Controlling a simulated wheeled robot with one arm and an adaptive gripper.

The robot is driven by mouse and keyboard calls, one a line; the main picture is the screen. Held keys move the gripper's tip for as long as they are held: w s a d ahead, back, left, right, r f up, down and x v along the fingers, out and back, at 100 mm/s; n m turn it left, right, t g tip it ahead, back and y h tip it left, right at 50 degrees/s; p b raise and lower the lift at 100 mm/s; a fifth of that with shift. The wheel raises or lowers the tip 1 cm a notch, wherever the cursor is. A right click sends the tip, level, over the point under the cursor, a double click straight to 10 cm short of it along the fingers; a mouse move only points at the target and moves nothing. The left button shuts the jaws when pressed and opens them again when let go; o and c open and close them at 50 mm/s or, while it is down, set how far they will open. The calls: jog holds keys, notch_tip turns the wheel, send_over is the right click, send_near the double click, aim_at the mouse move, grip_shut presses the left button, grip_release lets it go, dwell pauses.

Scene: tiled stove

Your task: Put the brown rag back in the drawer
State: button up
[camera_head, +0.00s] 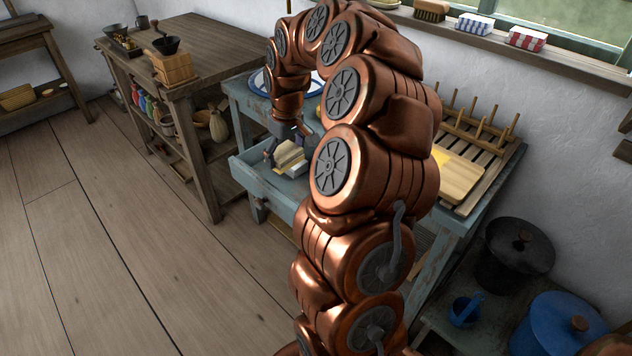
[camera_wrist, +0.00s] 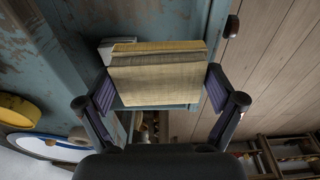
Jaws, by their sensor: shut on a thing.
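A folded tan, yellowish-brown rag (camera_wrist: 155,82) is between the two fingers of my gripper (camera_wrist: 160,88), which is shut on it. In the head view the rag (camera_head: 290,157) shows pale, at my gripper (camera_head: 286,149). It is in or just above the open drawer (camera_head: 268,183) of the blue worn table. I cannot tell whether it touches the drawer's floor. The drawer front with its dark knob (camera_wrist: 233,27) shows at the upper right of the wrist view. A small pale object (camera_wrist: 110,46) lies behind the rag, partly hidden.
A wooden dish rack (camera_head: 478,135) and a light board (camera_head: 462,180) stand on the blue table. A wooden table with a coffee grinder (camera_head: 172,63) stands to the left. A black pot (camera_head: 515,258) and a blue pot (camera_head: 560,325) are at lower right. The floor at left is clear.

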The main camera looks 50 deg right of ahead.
send_over(309, 188)
jog(key=shift+s+f+b, duration=0.2)
jog(key=shift+f+b, duration=0.1)
jog(key=shift+f, duration=4.8)
jog(key=shift+f, duration=0.2)
jog(key=o, duration=0.9)
jog(key=shift+c, duration=0.2)
jog(key=shift+r, duration=0.1)
